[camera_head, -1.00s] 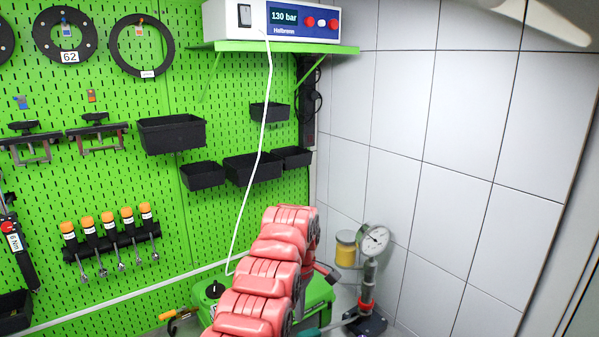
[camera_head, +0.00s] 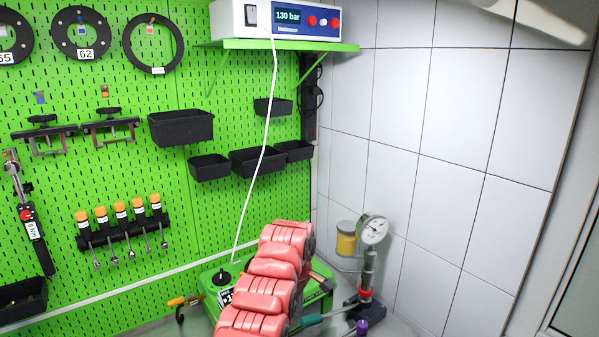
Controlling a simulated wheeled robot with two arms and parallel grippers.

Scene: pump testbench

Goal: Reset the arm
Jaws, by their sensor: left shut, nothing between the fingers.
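My left gripper (camera_head: 286,243) shows as a red, ribbed, segmented shape rising from the bottom edge, left of the middle of the picture. It is shut and empty. It stands in front of the green pump unit (camera_head: 212,278) and hides much of it. Where its far side ends is hard to make out. My right gripper is not in view.
A pressure gauge (camera_head: 373,230) on a stand is right of the gripper, with a yellow container (camera_head: 346,243) beside it. A white 130 bar display (camera_head: 288,16) sits on a green shelf. Bins and tools hang on the green pegboard (camera_head: 95,178). The white tiled wall (camera_head: 445,120) is bare.

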